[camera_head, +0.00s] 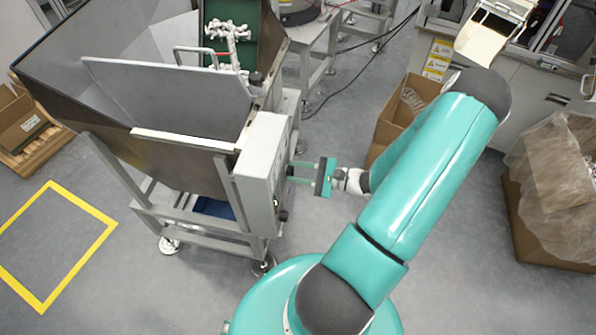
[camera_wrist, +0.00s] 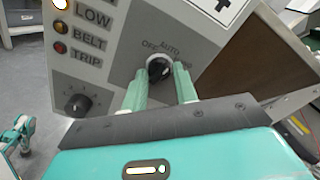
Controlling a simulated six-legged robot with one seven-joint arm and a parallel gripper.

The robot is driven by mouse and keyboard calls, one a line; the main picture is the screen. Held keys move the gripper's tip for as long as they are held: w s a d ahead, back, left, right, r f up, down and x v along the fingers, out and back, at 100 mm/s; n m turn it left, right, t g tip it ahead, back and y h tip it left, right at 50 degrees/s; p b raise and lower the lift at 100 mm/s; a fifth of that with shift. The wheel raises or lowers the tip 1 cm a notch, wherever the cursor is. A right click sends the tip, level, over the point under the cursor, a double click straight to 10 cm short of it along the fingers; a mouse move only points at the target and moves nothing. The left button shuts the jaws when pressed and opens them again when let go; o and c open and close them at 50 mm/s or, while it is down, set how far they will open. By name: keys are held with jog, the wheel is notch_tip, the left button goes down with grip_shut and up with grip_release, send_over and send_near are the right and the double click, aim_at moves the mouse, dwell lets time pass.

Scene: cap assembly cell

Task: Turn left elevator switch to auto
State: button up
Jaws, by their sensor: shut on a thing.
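The elevator switch (camera_wrist: 158,66) is a round dark knob with a light ring on the grey panel of the control box (camera_head: 261,165). The labels "OFF" and "AUTO" show above it, and a third label at its right is partly hidden. My gripper (camera_wrist: 161,75) has its two green fingers on either side of the knob, shut on it. In the head view my gripper (camera_head: 292,171) reaches the right face of the box from the right. The knob's pointer is too small to read.
A second knob (camera_wrist: 77,104) sits lower left on the panel, below lamps labelled "LOW", "BELT" and "TRIP". The box is fixed to a large metal hopper (camera_head: 185,160). A cardboard box (camera_head: 402,105) stands behind my arm. A wrapped carton (camera_head: 555,185) stands at right.

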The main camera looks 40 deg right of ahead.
jog(key=shift+w+r+n, duration=0.1)
jog(key=shift+n, duration=1.4)
jog(key=o, duration=0.9)
jog(key=shift+o, duration=0.2)
jog(key=shift+d, duration=0.1)
jog(key=v, duration=1.3)
jog(key=shift+s, duration=0.4)
jog(key=shift+d, duration=0.2)
